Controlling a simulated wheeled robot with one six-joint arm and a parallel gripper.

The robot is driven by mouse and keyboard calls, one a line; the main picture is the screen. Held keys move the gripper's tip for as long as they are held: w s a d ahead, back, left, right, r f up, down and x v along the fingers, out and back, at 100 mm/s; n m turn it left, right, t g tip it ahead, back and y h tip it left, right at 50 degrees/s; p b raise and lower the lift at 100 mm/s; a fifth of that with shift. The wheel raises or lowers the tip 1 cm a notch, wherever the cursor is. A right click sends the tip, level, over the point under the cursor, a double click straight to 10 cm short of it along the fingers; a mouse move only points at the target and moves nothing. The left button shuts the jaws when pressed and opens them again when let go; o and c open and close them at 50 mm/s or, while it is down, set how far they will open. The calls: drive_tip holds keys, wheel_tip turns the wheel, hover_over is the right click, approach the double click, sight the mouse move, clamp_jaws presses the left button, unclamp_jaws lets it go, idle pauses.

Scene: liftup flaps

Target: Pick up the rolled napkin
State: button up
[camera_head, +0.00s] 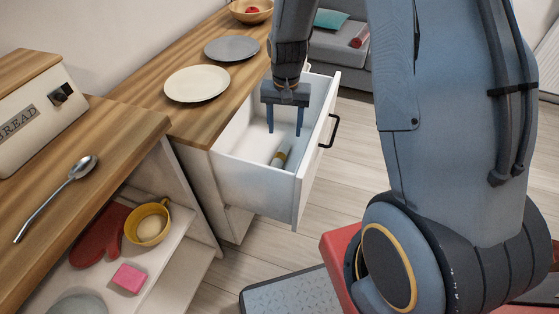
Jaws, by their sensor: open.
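A small rolled napkin (281,154), pale with a yellowish band, lies on the floor of the open white drawer (240,175). My gripper (285,133) points down into the drawer above the napkin. Its two blue fingers are spread apart with nothing between them. The fingertips look a little above the napkin; the exact gap cannot be told. A red rolled item (360,37) also shows on the grey sofa in the background.
The drawer's front panel with a black handle (330,131) stands to the right of my gripper. A cream plate (197,84) and a grey plate (231,48) lie on the wooden counter. A lower shelf holds a yellow cup (148,223) and a pink sponge (129,278).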

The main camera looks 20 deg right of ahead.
drive_tip(key=m, duration=0.2)
hover_over(280, 155)
wheel_tip(280, 155, down, 12)
drive_tip(key=shift+s+d+f+b, duration=0.15)
drive_tip(key=shift+f+b, duration=0.1)
drive_tip(key=shift+b, duration=0.15)
drive_tip(key=shift+a+f+p, duration=0.15)
drive_tip(key=shift+f+p, duration=0.05)
drive_tip(key=shift+f, duration=1.35)
drive_tip(key=shift+a+f+p, duration=0.1)
drive_tip(key=shift+f+p, duration=0.05)
drive_tip(key=shift+f, duration=1.35)
drive_tip(key=c, duration=1.1)
